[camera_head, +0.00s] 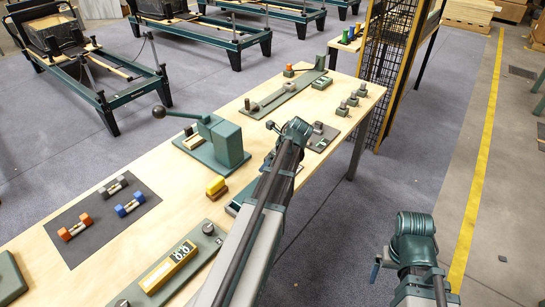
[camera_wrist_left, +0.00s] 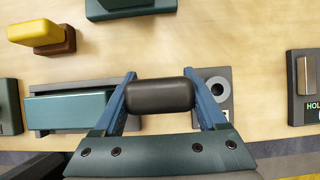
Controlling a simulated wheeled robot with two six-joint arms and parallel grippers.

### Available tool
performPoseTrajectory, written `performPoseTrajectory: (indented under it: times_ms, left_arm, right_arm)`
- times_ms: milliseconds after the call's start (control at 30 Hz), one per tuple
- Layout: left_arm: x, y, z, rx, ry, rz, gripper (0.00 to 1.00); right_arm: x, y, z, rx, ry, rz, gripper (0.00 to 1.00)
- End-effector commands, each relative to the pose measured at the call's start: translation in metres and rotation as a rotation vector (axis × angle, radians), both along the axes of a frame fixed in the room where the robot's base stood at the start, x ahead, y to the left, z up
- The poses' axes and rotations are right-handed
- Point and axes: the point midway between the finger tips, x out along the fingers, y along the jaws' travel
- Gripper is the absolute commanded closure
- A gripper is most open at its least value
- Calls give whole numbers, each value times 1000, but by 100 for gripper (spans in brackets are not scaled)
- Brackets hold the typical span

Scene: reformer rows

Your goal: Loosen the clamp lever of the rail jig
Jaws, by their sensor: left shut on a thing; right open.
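The rail jig, with a green block on a dark base (camera_wrist_left: 70,108), lies under my left gripper in the left wrist view. Its left end (camera_head: 236,207) shows in the head view beside my left arm, which hides the rest. The clamp lever's black rounded grip (camera_wrist_left: 160,94) sits crosswise between the blue fingers of my left gripper (camera_wrist_left: 158,82), which is shut on it. A grey plate with a round ringed part (camera_wrist_left: 214,84) shows just right of the fingers. My right gripper (camera_head: 377,268) is open and empty, off the bench over the floor at the right.
A green press (camera_head: 228,140) with a black-knobbed lever stands behind the jig. A yellow-topped block (camera_head: 215,187) lies nearby. A panel with small blocks (camera_head: 322,137) is to the right, and a display unit (camera_head: 170,268) in front left. Dumbbells rest on a dark mat (camera_head: 90,243).

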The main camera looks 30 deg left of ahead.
Motion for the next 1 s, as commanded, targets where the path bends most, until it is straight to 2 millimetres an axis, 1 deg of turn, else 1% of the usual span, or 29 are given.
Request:
performPoseTrajectory:
  times_ms: [33, 67, 400, 1000]
  left_arm:
    - [0, 3, 2, -24, 3, 2, 100]
    - [0, 4, 2, -34, 4, 2, 100]
    - [1, 11, -2, -51, 4, -1, 100]
    - [0, 13, -2, -49, 5, 3, 100]
  right_arm:
    - [0, 0, 5, 0, 0, 0, 0]
    - [0, 0, 6, 0, 0, 0, 0]
    - [0, 0, 4, 0, 0, 0, 0]
    - [0, 0, 3, 0, 0, 0, 0]
